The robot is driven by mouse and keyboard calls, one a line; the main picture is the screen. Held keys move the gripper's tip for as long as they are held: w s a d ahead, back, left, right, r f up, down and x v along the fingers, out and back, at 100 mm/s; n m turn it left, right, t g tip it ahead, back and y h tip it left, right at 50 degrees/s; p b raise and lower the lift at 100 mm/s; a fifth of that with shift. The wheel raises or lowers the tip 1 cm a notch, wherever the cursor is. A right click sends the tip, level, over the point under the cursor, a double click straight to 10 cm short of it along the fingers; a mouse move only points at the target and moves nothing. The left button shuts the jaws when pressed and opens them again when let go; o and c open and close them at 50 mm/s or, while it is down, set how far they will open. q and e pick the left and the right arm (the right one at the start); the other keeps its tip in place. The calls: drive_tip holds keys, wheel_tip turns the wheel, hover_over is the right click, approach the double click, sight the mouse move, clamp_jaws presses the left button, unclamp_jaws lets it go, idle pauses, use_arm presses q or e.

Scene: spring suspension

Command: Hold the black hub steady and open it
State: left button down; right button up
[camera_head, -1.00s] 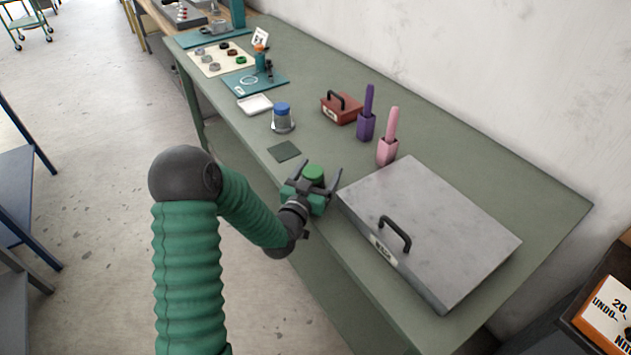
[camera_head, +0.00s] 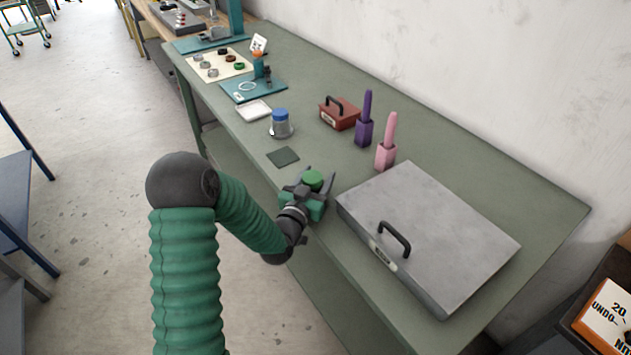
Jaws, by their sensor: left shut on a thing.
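My left gripper (camera_head: 318,184) is over the front edge of the green bench. No other thing that I can clearly name as the black hub shows. My right gripper is not in view.
A large grey case (camera_head: 430,235) with a black handle lies close to the right. A dark square pad (camera_head: 283,157) and a blue-topped grey pot (camera_head: 281,124) are behind. Pink (camera_head: 386,150) and purple (camera_head: 364,125) holders and a red box (camera_head: 339,113) stand farther back.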

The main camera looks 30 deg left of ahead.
use_arm(q)
drive_tip(key=shift+r, duration=0.7)
wheel_tip(320, 180, up, 3)
drive_tip(key=shift+f+p, duration=0.2)
drive_tip(key=shift+p, duration=0.15)
drive_tip(key=s+a+r+p, duration=0.1)
drive_tip(key=s+a+p, duration=0.2)
drive_tip(key=s, duration=1.2)
drive_tip(key=shift+a+p, duration=0.35)
drive_tip(key=shift+a, duration=0.85)
drive_tip(key=c, duration=1.1)
unclamp_jaws()
clamp_jaws()
